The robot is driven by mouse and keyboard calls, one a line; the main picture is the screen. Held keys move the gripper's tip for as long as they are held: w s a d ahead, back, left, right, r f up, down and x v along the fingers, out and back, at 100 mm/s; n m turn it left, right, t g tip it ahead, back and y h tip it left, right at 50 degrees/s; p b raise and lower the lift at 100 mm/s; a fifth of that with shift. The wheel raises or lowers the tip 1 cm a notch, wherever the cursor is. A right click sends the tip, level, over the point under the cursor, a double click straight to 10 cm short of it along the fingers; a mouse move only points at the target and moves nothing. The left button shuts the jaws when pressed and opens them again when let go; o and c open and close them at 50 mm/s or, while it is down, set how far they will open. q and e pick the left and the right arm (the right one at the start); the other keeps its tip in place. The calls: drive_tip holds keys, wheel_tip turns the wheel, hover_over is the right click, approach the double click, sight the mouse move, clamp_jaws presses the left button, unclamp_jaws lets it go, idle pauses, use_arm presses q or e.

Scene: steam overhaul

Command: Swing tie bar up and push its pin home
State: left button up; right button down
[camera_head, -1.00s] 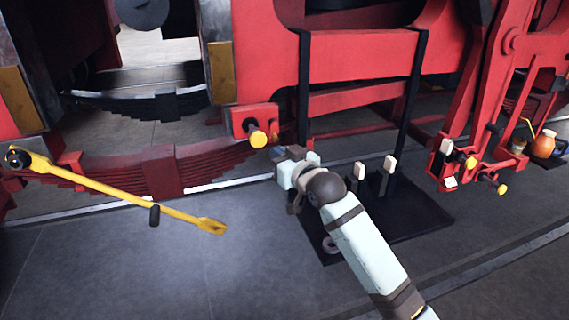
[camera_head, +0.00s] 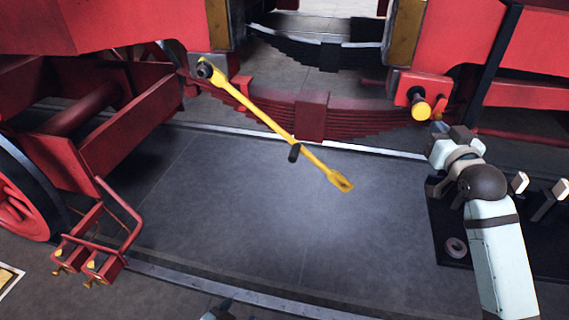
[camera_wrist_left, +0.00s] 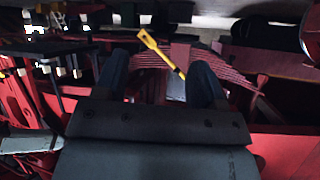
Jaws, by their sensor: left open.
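The yellow tie bar (camera_head: 265,118) hangs from a dark pivot at its upper left and slopes down to the right. Its forked free end (camera_head: 341,181) is in the air, with a dark grip partway along it. The yellow-headed pin (camera_head: 420,106) sticks out of a red bracket (camera_head: 428,84) up and right of that end, apart from it. My right gripper (camera_head: 452,134) is just below the pin; its jaw gap is unclear. In the left wrist view my left gripper (camera_wrist_left: 158,68) is open and empty, with the tie bar (camera_wrist_left: 160,52) beyond its fingers.
A red leaf spring (camera_head: 312,115) lies behind the tie bar. A red frame with small yellow knobs (camera_head: 98,240) stands at lower left. A black mat (camera_head: 447,228) with a ring and light-tipped uprights is at right. The grey floor (camera_head: 240,210) between is clear.

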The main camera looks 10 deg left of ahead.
use_arm(q)
drive_tip(key=w+r+m+t, duration=0.15)
drive_tip(key=w+m, duration=0.35)
drive_tip(key=w, duration=0.7)
drive_tip(key=m+t+h, duration=0.2)
drive_tip(key=m+h, duration=0.4)
drive_tip(key=m, duration=0.9)
approach(294, 155)
drive_tip(key=w+f, duration=0.2)
drive_tip(key=w, duration=0.1)
drive_tip(key=shift+r+x, duration=0.15)
drive_tip(key=shift+x, duration=2)
drive_tip(key=shift+r+x, duration=0.15)
drive_tip(key=shift+x, duration=2.05)
drive_tip(key=shift+s+d, duration=0.1)
drive_tip(key=shift+d, duration=0.05)
clamp_jaws()
